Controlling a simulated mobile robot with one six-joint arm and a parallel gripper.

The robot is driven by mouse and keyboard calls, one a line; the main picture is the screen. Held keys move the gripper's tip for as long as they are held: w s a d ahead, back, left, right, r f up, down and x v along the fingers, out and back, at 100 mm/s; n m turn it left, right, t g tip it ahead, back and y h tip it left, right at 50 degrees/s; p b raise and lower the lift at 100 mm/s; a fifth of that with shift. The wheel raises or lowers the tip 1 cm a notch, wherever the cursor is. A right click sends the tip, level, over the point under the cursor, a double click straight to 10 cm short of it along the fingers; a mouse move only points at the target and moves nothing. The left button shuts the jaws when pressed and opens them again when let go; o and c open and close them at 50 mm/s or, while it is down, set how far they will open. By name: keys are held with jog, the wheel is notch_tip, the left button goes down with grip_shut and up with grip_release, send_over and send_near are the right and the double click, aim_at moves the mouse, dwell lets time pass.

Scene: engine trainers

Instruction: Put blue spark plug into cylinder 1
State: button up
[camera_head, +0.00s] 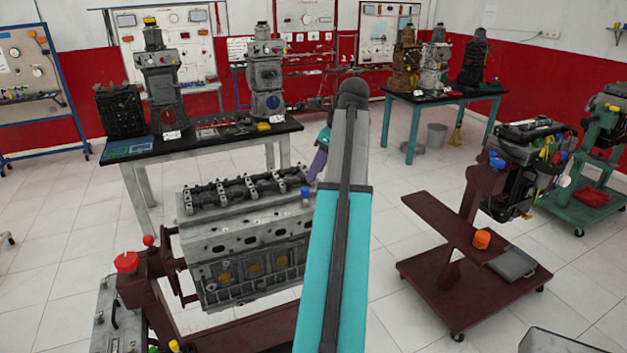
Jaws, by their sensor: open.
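A small blue piece (305,193), which looks like the blue spark plug, stands upright at the right end of the engine's top. The grey engine block (245,233) sits on a dark red stand at the lower left, with a row of valve gear along its top. My arm rises through the middle of the picture and hides part of the block's right side. The purple end of my arm, with my gripper (312,180), shows left of the arm, close above and right of the blue piece. The fingers are small and partly hidden. I cannot make out cylinder 1.
A dark red stand (475,262) with an orange cap (481,239) stands at the right. A black-topped table (215,139) with engine models is behind the block. A teal-legged table (440,97) stands at the back right. Open tiled floor lies between.

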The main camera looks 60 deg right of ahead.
jog(key=shift+b+v, duration=0.3)
jog(key=shift+v, duration=1.05)
